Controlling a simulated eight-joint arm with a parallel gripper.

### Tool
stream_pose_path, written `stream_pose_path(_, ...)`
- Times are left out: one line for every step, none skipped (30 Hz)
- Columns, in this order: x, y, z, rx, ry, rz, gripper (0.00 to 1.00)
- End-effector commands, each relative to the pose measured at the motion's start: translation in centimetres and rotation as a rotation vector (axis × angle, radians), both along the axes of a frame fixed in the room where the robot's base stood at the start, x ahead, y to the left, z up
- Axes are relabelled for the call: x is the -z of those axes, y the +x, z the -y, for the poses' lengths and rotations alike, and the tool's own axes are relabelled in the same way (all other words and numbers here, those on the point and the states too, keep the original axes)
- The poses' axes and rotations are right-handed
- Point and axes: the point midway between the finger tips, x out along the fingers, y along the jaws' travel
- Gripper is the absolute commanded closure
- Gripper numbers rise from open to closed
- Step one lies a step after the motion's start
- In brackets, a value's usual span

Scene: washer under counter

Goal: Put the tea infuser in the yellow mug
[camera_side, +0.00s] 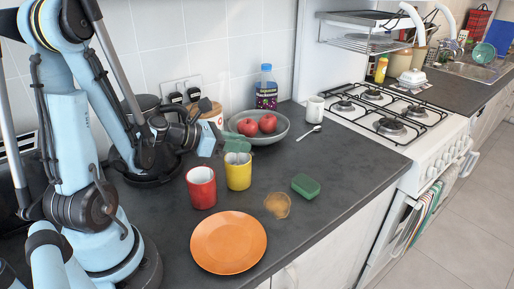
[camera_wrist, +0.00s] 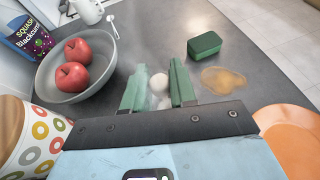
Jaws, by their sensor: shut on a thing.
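The yellow mug (camera_side: 238,174) stands upright on the dark counter, just right of the red mug, in the side view. My gripper (camera_side: 237,154) is at the mug's mouth, with its green fingers over or slightly inside the rim; I cannot tell how deep. In the wrist view my gripper (camera_wrist: 158,80) has its fingers closed in around a small pale, rounded thing (camera_wrist: 159,82), which appears to be the tea infuser. Most of it is hidden by the fingers, and in the side view I cannot make it out. I cannot pick out the yellow mug in the wrist view.
The red mug (camera_side: 201,188) stands close left of the yellow one. A grey bowl of apples (camera_side: 283,133) is behind. An orange plate (camera_side: 228,243), a green sponge (camera_side: 305,186) and a brown spill (camera_side: 277,205) lie in front and right. A hob (camera_side: 385,115) is farther right.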

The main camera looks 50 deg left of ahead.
Motion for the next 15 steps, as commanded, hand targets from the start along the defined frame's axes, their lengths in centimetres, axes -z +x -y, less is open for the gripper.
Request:
stream_pose_path(-0.01, 0.00, 0.00, 0.000, 0.000, 0.000, 1.00)
stream_pose_path(-0.01, 0.00, 0.00, 0.000, 0.000, 0.000, 1.00)
stream_pose_path(-0.01, 0.00, 0.00, 0.000, 0.000, 0.000, 1.00)
stream_pose_path(-0.01, 0.00, 0.00, 0.000, 0.000, 0.000, 0.71)
stream_pose_path(-0.01, 0.00, 0.00, 0.000, 0.000, 0.000, 0.66)
stream_pose_path(-0.01, 0.00, 0.00, 0.000, 0.000, 0.000, 0.60)
stream_pose_path(-0.01, 0.00, 0.00, 0.000, 0.000, 0.000, 0.55)
stream_pose_path(-0.02, 0.01, 0.00, 0.000, 0.000, 0.000, 0.51)
stream_pose_path(-0.02, 0.00, 0.00, 0.000, 0.000, 0.000, 0.48)
stream_pose_path(-0.02, 0.00, 0.00, 0.000, 0.000, 0.000, 0.48)
stream_pose_path(-0.02, 0.00, 0.00, 0.000, 0.000, 0.000, 0.48)
stream_pose_path(-0.02, 0.00, -0.01, 0.000, 0.000, 0.000, 0.48)
stream_pose_path(-0.02, 0.00, -0.01, 0.000, 0.000, 0.000, 0.48)
stream_pose_path(-0.02, 0.00, -0.01, 0.000, 0.000, 0.000, 0.48)
stream_pose_path(-0.02, 0.00, -0.01, 0.000, 0.000, 0.000, 0.48)
